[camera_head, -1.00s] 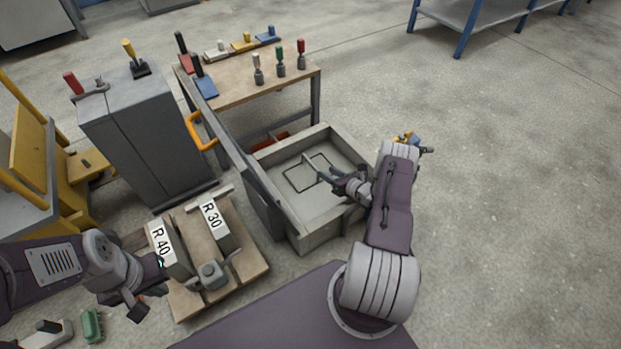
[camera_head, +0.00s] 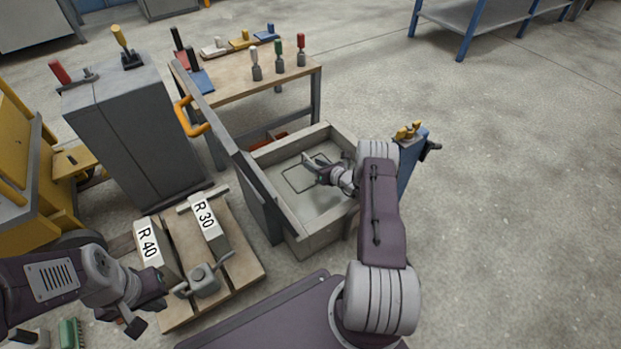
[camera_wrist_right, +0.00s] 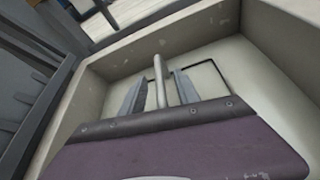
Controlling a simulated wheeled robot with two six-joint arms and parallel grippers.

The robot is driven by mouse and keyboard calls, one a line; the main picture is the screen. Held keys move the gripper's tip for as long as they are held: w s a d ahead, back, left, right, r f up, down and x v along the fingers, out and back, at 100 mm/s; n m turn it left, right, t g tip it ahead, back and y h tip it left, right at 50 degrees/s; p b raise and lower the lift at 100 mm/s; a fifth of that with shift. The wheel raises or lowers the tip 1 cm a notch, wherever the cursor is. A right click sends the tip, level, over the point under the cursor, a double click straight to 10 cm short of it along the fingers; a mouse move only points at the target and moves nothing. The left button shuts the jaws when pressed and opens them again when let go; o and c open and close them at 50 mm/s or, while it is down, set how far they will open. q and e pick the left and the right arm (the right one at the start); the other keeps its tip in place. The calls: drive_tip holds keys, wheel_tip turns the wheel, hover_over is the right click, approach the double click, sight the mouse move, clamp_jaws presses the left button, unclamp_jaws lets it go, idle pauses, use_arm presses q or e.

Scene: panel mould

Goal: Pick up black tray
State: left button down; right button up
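No plainly black tray shows. A large pale grey open box, the mould (camera_head: 328,134), has a thin dark square outline (camera_head: 292,182) on its floor; it also shows in the wrist view (camera_wrist_right: 262,52). My right gripper (camera_head: 312,168) reaches inside the box over the outline. In the wrist view, its two fingers (camera_wrist_right: 160,88) are apart, with a pale upright rod (camera_wrist_right: 159,75) between them and gaps at both sides. Contact with the rod cannot be made out. My left gripper (camera_head: 145,312) is low at left, beside a wooden pallet; its finger opening is unclear.
A tall grey side panel (camera_head: 232,150) with an orange handle (camera_head: 192,117) stands along the box's left. The pallet (camera_head: 240,260) carries blocks marked R 40 (camera_head: 150,248) and R 30 (camera_head: 207,222). A wooden workbench (camera_head: 232,88) holds tools behind.

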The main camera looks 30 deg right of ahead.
clamp_jaws()
idle(1.2)
